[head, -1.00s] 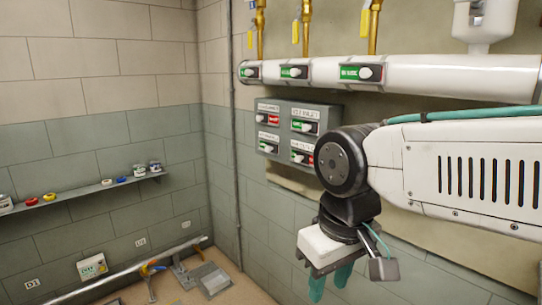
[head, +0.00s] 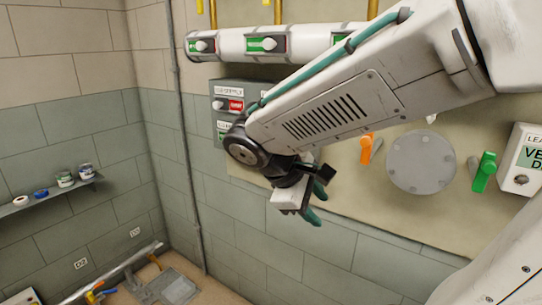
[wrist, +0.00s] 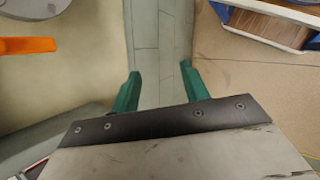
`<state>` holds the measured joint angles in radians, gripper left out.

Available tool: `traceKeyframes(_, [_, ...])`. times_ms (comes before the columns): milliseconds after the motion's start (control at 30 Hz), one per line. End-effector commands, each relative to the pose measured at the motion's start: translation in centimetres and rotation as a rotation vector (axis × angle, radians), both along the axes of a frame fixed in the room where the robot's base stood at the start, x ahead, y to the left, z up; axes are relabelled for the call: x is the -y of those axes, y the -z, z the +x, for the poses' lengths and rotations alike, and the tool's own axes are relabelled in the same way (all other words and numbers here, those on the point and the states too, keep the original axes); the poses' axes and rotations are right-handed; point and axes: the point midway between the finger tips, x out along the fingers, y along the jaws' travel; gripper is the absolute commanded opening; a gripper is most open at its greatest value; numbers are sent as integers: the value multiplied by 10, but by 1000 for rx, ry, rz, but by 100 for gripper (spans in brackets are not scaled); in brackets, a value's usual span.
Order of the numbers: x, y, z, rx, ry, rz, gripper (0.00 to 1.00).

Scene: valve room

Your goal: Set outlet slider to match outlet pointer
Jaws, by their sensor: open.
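A grey panel (head: 218,88) of sliders hangs on the wall in the head view. Its upper left slider has a white knob (head: 218,105) beside a red field. My arm hides most of the panel's right and lower parts. The labels are too small to read surely, and I cannot tell which slider is the outlet one. I cannot make out an outlet pointer. My gripper (head: 319,203) is open and empty, below and right of the panel, apart from it. In the wrist view its green fingers (wrist: 160,76) are spread with nothing between them.
A white pipe (head: 232,44) with knobs on green labels runs above the panel. Right of my gripper are an orange handle (head: 367,148), a round grey plate (head: 421,162), a green handle (head: 484,171) and a white box (head: 523,165). A shelf (head: 50,196) holds small jars at left.

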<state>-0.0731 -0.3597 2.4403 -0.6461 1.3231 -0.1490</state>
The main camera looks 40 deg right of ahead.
Motion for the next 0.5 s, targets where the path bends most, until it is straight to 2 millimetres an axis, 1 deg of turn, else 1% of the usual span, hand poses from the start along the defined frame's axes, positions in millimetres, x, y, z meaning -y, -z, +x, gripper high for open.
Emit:
traceKeyframes(33, [11, 0, 20, -76, -75, -94, 45])
traceKeyframes(67, [17, -1, 32, -115, -121, -152, 45])
traceKeyframes(100, [25, -3, 49, -168, -184, -229, 45])
traceKeyframes(167, [33, -5, 77, -246, -280, -343, 45])
traceKeyframes(200, [37, -6, 96, -295, -343, -419, 45])
traceKeyframes(233, [38, -6, 111, -332, -390, -473, 45])
traceKeyframes(267, [38, -6, 125, -364, -437, -525, 45])
traceKeyframes(300, [38, -5, 144, -407, -495, -591, 45])
traceKeyframes(400, [32, 0, 187, -494, -625, -738, 45])
traceKeyframes(500, [23, 6, 218, -553, -721, -847, 45])
